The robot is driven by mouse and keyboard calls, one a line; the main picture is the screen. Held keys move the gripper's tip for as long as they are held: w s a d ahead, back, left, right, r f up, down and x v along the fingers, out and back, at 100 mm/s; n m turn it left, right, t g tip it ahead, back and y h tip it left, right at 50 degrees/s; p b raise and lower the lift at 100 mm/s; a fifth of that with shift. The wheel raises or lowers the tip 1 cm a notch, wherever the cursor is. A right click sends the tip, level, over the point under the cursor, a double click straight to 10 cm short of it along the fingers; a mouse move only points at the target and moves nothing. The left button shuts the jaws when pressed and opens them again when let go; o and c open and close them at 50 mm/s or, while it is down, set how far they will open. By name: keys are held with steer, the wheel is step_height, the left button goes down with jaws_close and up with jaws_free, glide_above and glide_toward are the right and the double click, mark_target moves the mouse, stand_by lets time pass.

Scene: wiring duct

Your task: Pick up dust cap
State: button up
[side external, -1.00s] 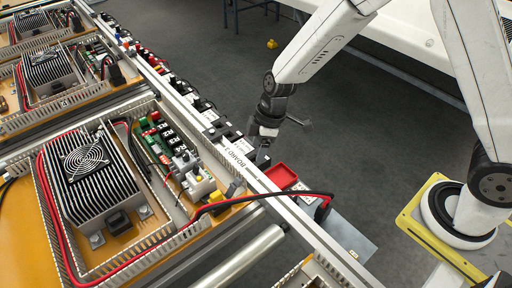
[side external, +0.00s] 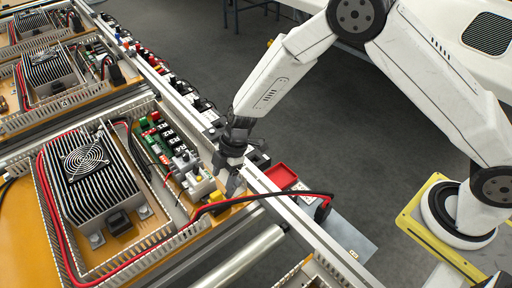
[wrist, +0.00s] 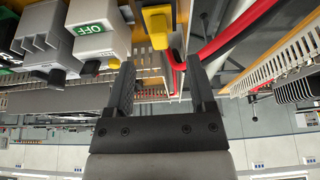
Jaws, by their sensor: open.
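A small yellow cap (side external: 215,197), which looks like the dust cap, sits at the right edge of the board near the red and black cables. In the wrist view the yellow cap (wrist: 158,24) is at the top, just beyond the fingertips and roughly between their lines. My gripper (side external: 229,186) is over the board's edge, close to the cap at its upper right. In the wrist view my gripper (wrist: 161,70) has its two dark fingers apart with nothing between them. Whether a finger touches the cap cannot be told.
A red and black cable pair (side external: 270,194) arches right of the cap. Grey-white switches (side external: 196,181) stand left of it; one in the wrist view bears a green OFF label (wrist: 92,28). A slotted duct wall (side external: 165,245) runs below. A red tray (side external: 281,176) lies beyond the rail.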

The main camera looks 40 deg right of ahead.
mark_target(217, 192)
steer(key=shift+x, duration=3.4)
steer(key=shift+w+r, duration=0.1)
jaws_close()
